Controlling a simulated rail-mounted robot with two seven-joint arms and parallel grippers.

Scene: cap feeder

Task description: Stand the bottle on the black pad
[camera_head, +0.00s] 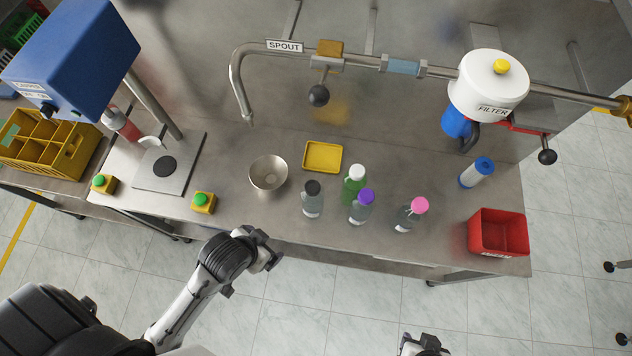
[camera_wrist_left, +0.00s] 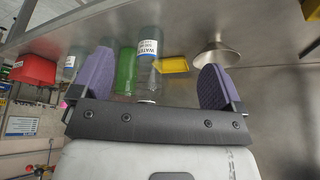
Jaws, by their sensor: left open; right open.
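The round black pad (camera_head: 165,166) lies bare on a grey plate under the blue machine. Several bottles stand upright mid-table: a clear one with a black cap (camera_head: 312,200), a green one with a white cap (camera_head: 353,187), a clear one with a purple cap (camera_head: 361,208) and one with a pink cap (camera_head: 409,215). My left gripper (camera_head: 272,252) is at the table's front edge, left of and nearer than the bottles, open and empty. In the left wrist view a clear bottle labelled WATER (camera_wrist_left: 148,72) and the green bottle (camera_wrist_left: 126,70) appear beyond its fingers. My right gripper (camera_head: 425,343) is open at the bottom edge.
A metal bowl (camera_head: 268,173) and a yellow tray (camera_head: 322,157) stand behind and left of the bottles. A red bin (camera_head: 498,233) and a blue-capped white cylinder (camera_head: 476,173) are at right. Green-button boxes (camera_head: 204,202) line the front left. The spout pipe (camera_head: 237,75) hangs overhead.

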